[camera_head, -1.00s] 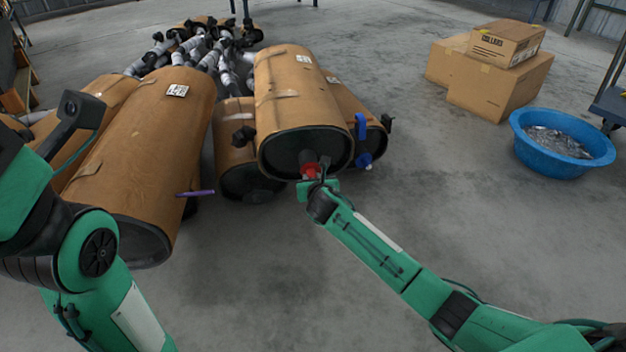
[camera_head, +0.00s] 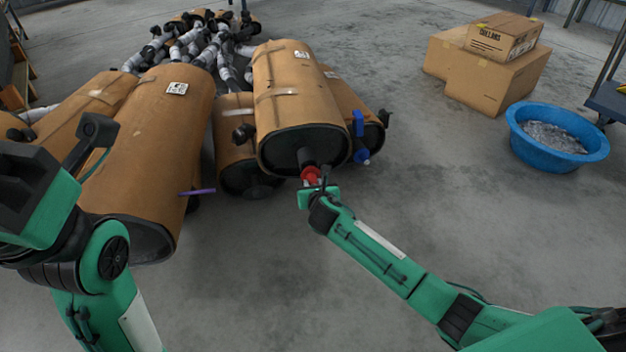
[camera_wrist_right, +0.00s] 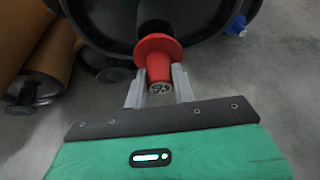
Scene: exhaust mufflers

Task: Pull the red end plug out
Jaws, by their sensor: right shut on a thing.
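The red end plug (camera_head: 311,176) is at the end of a short dark pipe (camera_head: 306,157) on the near end of the upper brown-wrapped muffler (camera_head: 297,90). My right gripper (camera_wrist_right: 158,82) is shut on the plug, with one grey finger on each side of its tapered body. In the right wrist view the plug's wide flange (camera_wrist_right: 158,44) faces the pipe (camera_wrist_right: 152,20). I cannot tell whether the plug is fully clear of the pipe. My left gripper's body (camera_head: 40,200) is at the left edge; its fingers do not show.
Other wrapped mufflers lie around, one with a blue plug (camera_head: 361,156) and one with a purple piece (camera_head: 197,191). Cardboard boxes (camera_head: 485,75) and a blue tub (camera_head: 558,153) stand to the right. The floor (camera_head: 270,270) in front is clear.

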